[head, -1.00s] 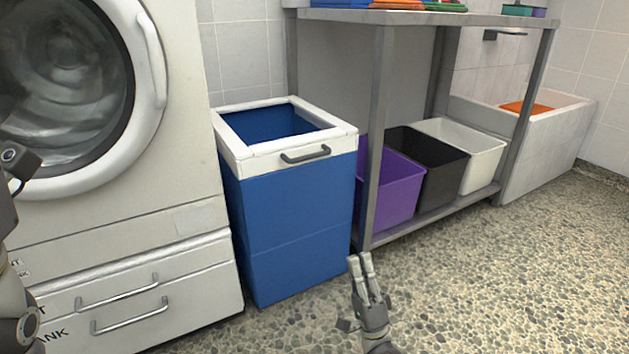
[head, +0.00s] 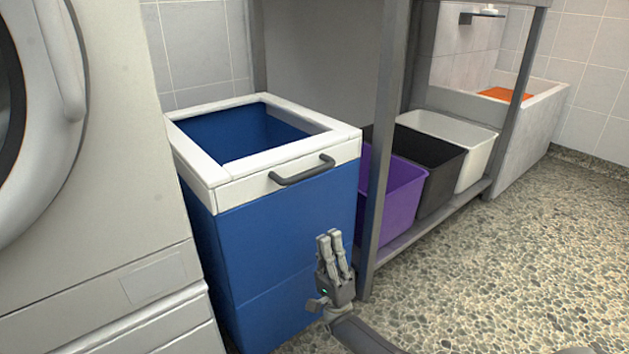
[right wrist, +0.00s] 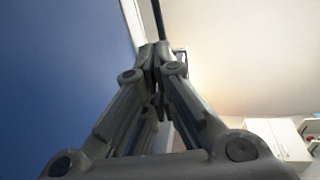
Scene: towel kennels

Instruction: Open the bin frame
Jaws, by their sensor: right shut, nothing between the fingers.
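A blue bin (head: 275,245) stands on the floor in the head view. Its white frame (head: 190,160) lies flat around the top, and the bin's blue inside shows through the opening. A dark grey handle (head: 302,170) is on the frame's front face. My right gripper (head: 329,236) is shut and empty, pointing up in front of the bin, below the handle and apart from it. In the right wrist view the closed fingers (right wrist: 157,52) show, with the blue bin wall (right wrist: 60,80) on the left. My left gripper is out of view.
A large washer (head: 95,200) stands close left of the bin. A metal rack leg (head: 380,150) rises just right of it. Purple (head: 400,195), black (head: 440,175) and white (head: 475,155) tubs sit on the low shelf. The pebbled floor (head: 510,270) is clear at right.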

